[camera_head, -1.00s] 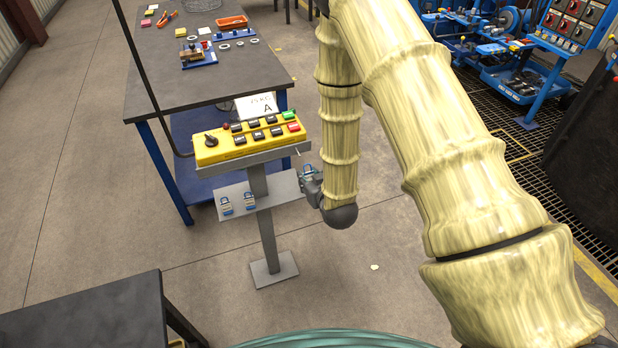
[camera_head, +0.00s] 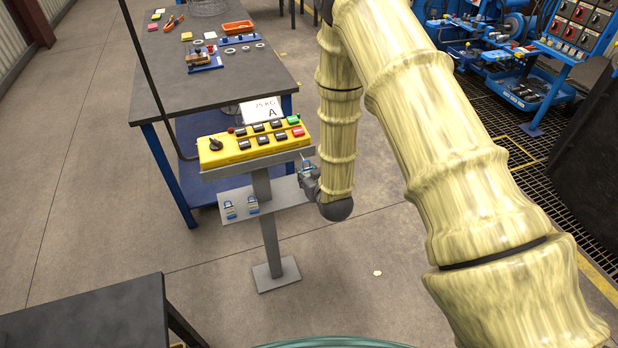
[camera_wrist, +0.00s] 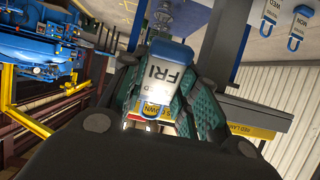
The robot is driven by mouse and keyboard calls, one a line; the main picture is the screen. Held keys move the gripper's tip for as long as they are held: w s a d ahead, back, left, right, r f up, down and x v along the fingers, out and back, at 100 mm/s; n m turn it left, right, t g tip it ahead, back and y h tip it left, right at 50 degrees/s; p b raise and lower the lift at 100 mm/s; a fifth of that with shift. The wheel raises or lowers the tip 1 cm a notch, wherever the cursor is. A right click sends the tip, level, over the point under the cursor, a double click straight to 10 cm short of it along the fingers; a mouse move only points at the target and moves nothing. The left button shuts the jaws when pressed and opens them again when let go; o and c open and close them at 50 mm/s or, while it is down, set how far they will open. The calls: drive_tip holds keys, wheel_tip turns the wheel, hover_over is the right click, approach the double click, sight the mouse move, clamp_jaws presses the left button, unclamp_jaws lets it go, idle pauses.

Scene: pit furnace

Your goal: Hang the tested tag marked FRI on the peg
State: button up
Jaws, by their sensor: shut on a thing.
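The FRI tag (camera_wrist: 163,75), white with a blue top, is held between the fingertips of my gripper (camera_wrist: 165,108) in the wrist view. The lettering appears upside down. In the head view my gripper (camera_head: 309,181) is at the right end of the grey tag plate (camera_head: 283,192), just below the right end of the yellow control box (camera_head: 255,143). The tag shows there only as a small blue patch (camera_head: 307,162). Two other tags, WED (camera_wrist: 264,25) and MON (camera_wrist: 298,28), hang apart from my gripper. I cannot make out the peg clearly.
A grey post (camera_head: 270,240) carries the box and plate. A dark-topped workbench (camera_head: 205,90) stands behind it. A dark table (camera_head: 85,315) is at the lower left. Floor in front of the post is clear.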

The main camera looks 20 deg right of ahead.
drive_tip(key=shift+w+f, duration=0.1)
drive_tip(key=shift+w, duration=1.1)
drive_tip(key=shift+w+f+b, duration=0.3)
drive_tip(key=shift+w+b, duration=0.15)
drive_tip(key=shift+w, duration=0.1)
drive_tip(key=o, duration=1)
